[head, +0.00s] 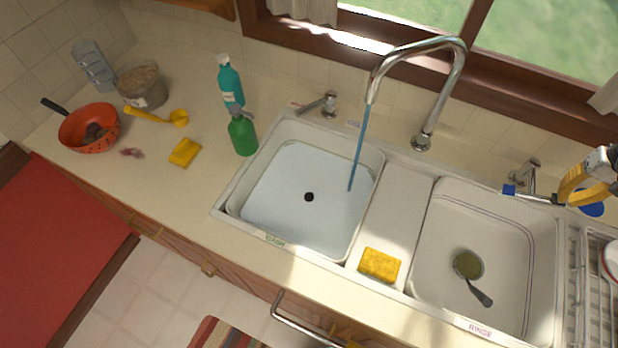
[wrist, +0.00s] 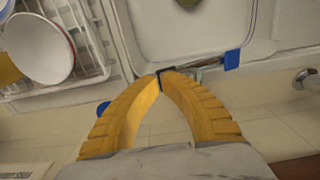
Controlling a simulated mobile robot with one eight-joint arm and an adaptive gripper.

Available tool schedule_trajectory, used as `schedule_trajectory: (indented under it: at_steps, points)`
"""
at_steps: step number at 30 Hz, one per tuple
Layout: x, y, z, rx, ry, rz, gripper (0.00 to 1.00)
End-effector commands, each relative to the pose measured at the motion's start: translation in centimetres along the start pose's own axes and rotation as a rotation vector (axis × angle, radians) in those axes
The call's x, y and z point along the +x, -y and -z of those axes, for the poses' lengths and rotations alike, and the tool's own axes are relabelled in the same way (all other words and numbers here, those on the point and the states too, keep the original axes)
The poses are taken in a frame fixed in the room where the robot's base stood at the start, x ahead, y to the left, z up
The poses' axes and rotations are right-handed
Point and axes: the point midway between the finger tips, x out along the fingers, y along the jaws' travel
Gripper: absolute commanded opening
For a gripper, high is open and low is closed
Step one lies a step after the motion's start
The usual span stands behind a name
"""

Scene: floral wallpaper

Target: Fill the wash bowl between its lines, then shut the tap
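The wash bowl (head: 262,178), labelled WASH, is the left basin in the head view. It holds pale bluish water (head: 290,215) with a dark round spot near the middle. I cannot make out its lines or the exact level. The tap (head: 455,75) arches over it, and a blue stream (head: 359,150) runs from the spout into the bowl. A metal tap handle (head: 530,170) stands behind the right basin. My yellow gripper (wrist: 166,74) is shut, its tips together at one end of a thin bar with a blue end (wrist: 232,60). I cannot tell whether they grip it.
The rinse basin (head: 430,240) holds a greenish round utensil (head: 468,265). A yellow sponge (head: 380,264) lies on the divider. A dish rack (wrist: 80,65) with bowls stands beside my gripper. Green bottles (head: 242,135), a red colander (head: 70,130) and another sponge (head: 185,152) are left.

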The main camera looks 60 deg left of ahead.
Motion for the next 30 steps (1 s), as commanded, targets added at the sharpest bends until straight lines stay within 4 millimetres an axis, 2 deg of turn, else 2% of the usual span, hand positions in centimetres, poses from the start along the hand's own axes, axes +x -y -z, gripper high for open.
schedule_trajectory:
  at_steps: [17,30]
  points:
    - [3.7,0.1,0.0,0.000,0.000,0.001,0.00]
    - [3.8,0.1,0.0,0.000,0.001,0.001,0.00]
